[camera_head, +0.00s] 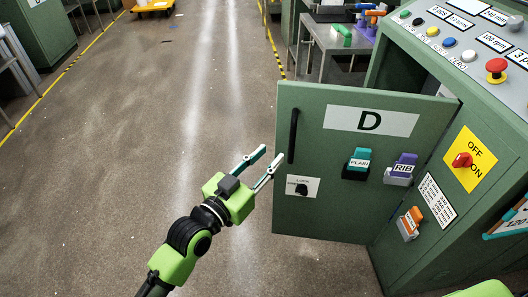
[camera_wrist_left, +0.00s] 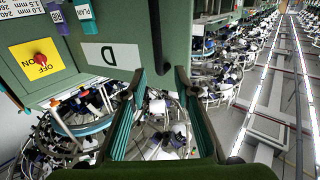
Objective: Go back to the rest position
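My left gripper (camera_head: 270,157) is open and empty, with its fingertips close to the left edge of the green door marked D (camera_head: 345,121). It cannot be told whether they touch the door. The door stands swung out from the green machine cabinet (camera_head: 488,158) and has a black upright handle (camera_head: 293,135). In the left wrist view the two fingers of the left gripper (camera_wrist_left: 160,74) are spread, with nothing held between them; the D label (camera_wrist_left: 108,55) shows upside down. My right gripper is not in view.
On the cabinet sit a yellow plate with a red OFF/ON switch (camera_head: 462,160) and a button panel with a red emergency stop (camera_head: 496,69). PLAIN (camera_head: 358,163) and RIB (camera_head: 401,168) blocks are on the door. A table (camera_head: 322,47) stands behind.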

